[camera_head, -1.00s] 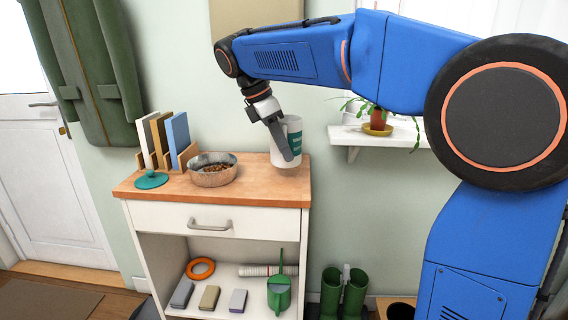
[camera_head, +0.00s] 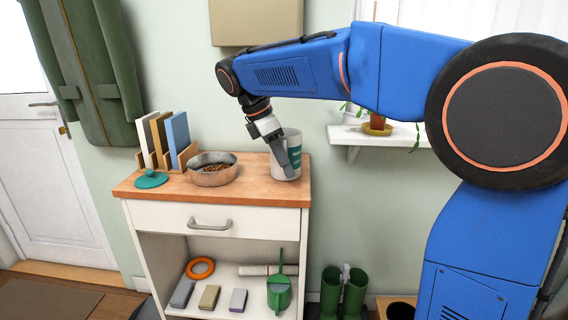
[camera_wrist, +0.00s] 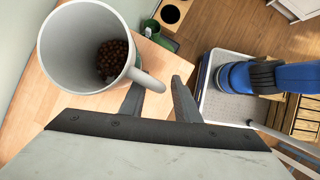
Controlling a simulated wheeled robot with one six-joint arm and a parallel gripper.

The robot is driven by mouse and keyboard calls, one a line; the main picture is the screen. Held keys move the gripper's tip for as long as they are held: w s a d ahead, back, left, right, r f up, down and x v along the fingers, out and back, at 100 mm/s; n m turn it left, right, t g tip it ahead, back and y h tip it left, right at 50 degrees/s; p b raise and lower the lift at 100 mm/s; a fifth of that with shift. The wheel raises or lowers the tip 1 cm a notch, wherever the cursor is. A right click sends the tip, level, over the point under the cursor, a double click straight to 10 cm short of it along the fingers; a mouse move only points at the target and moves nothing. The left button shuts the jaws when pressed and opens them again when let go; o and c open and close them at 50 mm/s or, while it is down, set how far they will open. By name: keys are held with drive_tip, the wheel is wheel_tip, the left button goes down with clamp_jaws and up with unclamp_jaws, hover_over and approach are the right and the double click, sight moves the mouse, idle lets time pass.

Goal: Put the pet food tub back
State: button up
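The pet food tub (camera_head: 291,147) is a white jug-like container with a green label, upright at the right end of the wooden cabinet top (camera_head: 255,187). It appears to rest there or sit just above it. The wrist view looks down into the tub (camera_wrist: 62,62), with brown kibble inside and its handle pointing at my gripper (camera_wrist: 157,88). In the head view my gripper (camera_head: 281,152) is at the tub's left front.
A metal bowl of kibble (camera_head: 213,174) stands left of the tub. A teal lid (camera_head: 150,180) lies by books in a wooden rack (camera_head: 176,160). A wall shelf (camera_head: 375,136) with a potted plant is to the right. Bare wood lies in front of the tub.

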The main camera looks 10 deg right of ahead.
drive_tip(key=v, duration=1.2)
drive_tip(key=s+d+f+m+t+y, duration=0.2)
drive_tip(key=s+d+f+m+y, duration=0.1)
drive_tip(key=s+d+f+m, duration=0.75)
drive_tip(key=s+d+f+m+t, duration=0.1)
drive_tip(key=s+d+f+m, duration=0.2)
drive_tip(key=s+f, duration=0.5)
drive_tip(key=s+d+f+m+t+y, duration=0.1)
drive_tip(key=s+d+f+m, duration=0.2)
drive_tip(key=s+f, duration=0.6)
drive_tip(key=shift+s+d+f+m+t+y, duration=0.25)
drive_tip(key=shift+s+m+t, duration=0.2)
drive_tip(key=shift+m, duration=0.6)
